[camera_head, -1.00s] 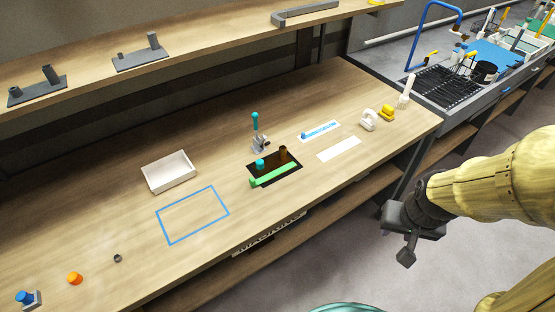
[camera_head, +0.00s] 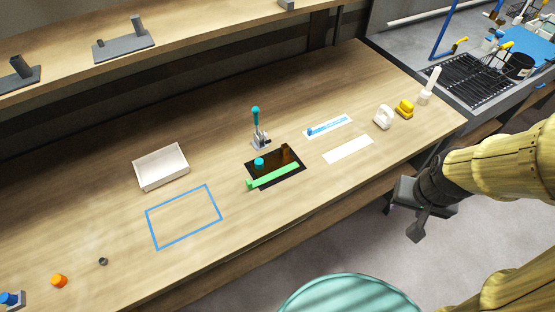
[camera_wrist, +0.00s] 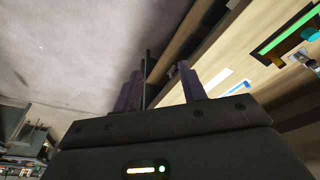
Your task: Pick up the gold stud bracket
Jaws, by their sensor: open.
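A dark brownish-gold stud (camera_head: 285,152) stands at the back right of a black patch (camera_head: 262,178) on the workbench in the head view; it is the closest match to the gold stud bracket. Its base blends into the dark patch, so its shape is unclear. A teal cylinder (camera_head: 259,163) and a long green bar (camera_head: 274,177) are beside it. My gripper (camera_head: 416,228) is off the bench's front edge, right of and well apart from the stud. In the wrist view its two fingers (camera_wrist: 160,88) are apart with nothing between them.
A teal-handled clamp (camera_head: 258,135) stands behind the patch. A white tray (camera_head: 161,167) and blue outline (camera_head: 184,217) are left. A white tool (camera_head: 383,117) and yellow object (camera_head: 404,108) are right. A teal rounded thing (camera_head: 345,297) is in front of the bench.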

